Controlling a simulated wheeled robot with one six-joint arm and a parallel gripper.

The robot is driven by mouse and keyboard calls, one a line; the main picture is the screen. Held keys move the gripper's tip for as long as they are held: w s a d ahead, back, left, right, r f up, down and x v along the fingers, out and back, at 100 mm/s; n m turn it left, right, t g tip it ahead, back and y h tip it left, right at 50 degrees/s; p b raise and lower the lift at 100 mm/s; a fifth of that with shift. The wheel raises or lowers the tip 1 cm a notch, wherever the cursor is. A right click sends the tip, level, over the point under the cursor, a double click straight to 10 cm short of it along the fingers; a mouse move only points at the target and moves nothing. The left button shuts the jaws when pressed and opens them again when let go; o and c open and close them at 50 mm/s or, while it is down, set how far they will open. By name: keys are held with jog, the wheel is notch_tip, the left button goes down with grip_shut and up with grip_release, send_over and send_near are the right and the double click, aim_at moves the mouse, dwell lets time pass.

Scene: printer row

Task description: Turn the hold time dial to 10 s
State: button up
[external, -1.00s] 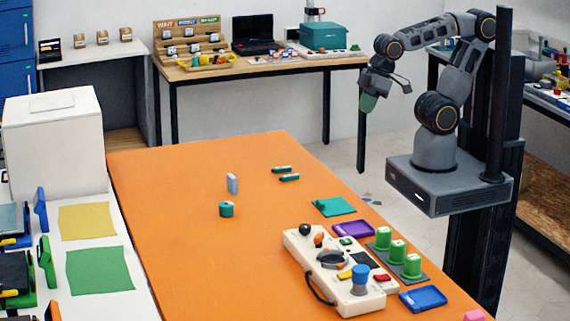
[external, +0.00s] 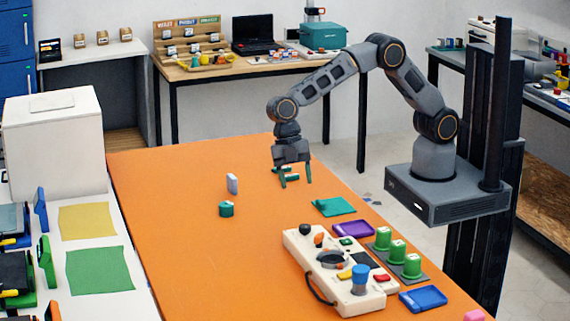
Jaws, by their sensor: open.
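A cream control box (external: 335,278) lies on the orange table near its right edge. It carries a large black dial (external: 331,259), a blue knob (external: 360,279), a small orange-tipped lever (external: 318,239), a black knob (external: 305,229) and red and yellow keys. I cannot read any labels, so I cannot tell which control is the hold time dial or its setting. My gripper (external: 295,182) points down over the far part of the table, behind the box and apart from it. Its jaws are open, with green fingertips, and it partly hides the small green pieces there.
A grey upright block (external: 232,184) and a green cylinder (external: 226,209) stand mid-table. The table's front left is clear.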

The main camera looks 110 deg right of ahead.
aim_at(304, 225)
jog(key=a+f+n, duration=0.2)
jog(key=f, duration=0.1)
jog(key=a+f+n+p, duration=0.1)
jog(key=a+f+n, duration=0.1)
jog(key=f, duration=0.1)
jog(key=a+f+n+p, duration=0.1)
jog(key=a+f+n, duration=0.1)
jog(key=f, duration=0.1)
jog(key=shift+w+a+f+y, duration=0.15)
jog(key=shift+a+f+y, duration=0.1)
jog(key=shift+y, duration=0.15)
dwell(0.5)
jog(key=c, duration=0.9)
